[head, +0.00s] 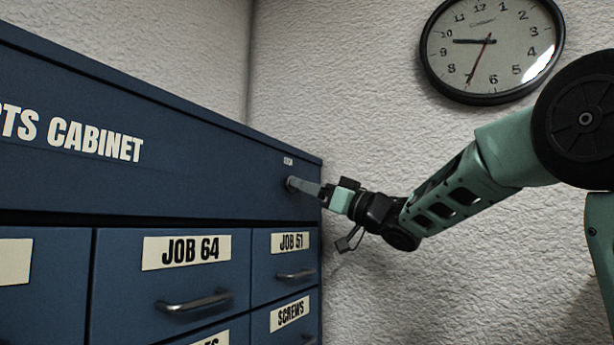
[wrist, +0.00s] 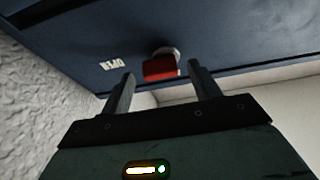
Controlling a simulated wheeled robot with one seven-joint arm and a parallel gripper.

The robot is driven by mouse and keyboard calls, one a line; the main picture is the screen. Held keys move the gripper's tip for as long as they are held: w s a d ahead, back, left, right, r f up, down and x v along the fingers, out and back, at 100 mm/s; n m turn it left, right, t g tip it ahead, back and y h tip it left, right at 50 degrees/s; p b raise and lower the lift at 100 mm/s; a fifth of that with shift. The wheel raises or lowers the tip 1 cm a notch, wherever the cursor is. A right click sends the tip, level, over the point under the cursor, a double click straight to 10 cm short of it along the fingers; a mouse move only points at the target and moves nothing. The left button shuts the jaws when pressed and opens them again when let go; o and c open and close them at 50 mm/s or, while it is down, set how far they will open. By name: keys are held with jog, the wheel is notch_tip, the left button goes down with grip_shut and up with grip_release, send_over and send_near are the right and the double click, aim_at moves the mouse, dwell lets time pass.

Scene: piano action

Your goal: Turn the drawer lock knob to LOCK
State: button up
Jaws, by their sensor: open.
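The lock knob (wrist: 160,68) is on the blue cabinet's upper front panel. In the wrist view it shows a red grip on a pale round base. A small white label reading OPEN (wrist: 111,63) is to its left. My gripper (wrist: 159,78) is open, with one finger on each side of the knob in that view and a visible gap on both sides. In the head view my gripper (head: 305,187) is at the panel's right end, below a small label (head: 288,161), and its fingers hide most of the knob. I cannot tell how far the fingertips are from the panel.
The parts cabinet (head: 200,150) fills the left. Below the panel are drawers marked JOB 64 (head: 186,251) and JOB 51 (head: 290,242), with protruding handles. A textured wall (head: 350,80) with a round clock (head: 492,48) stands behind my arm.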

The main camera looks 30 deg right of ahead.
jog(key=shift+w+a+r, duration=0.25)
jog(key=shift+w+a, duration=0.15)
jog(key=shift+w, duration=0.15)
jog(key=c, duration=0.9)
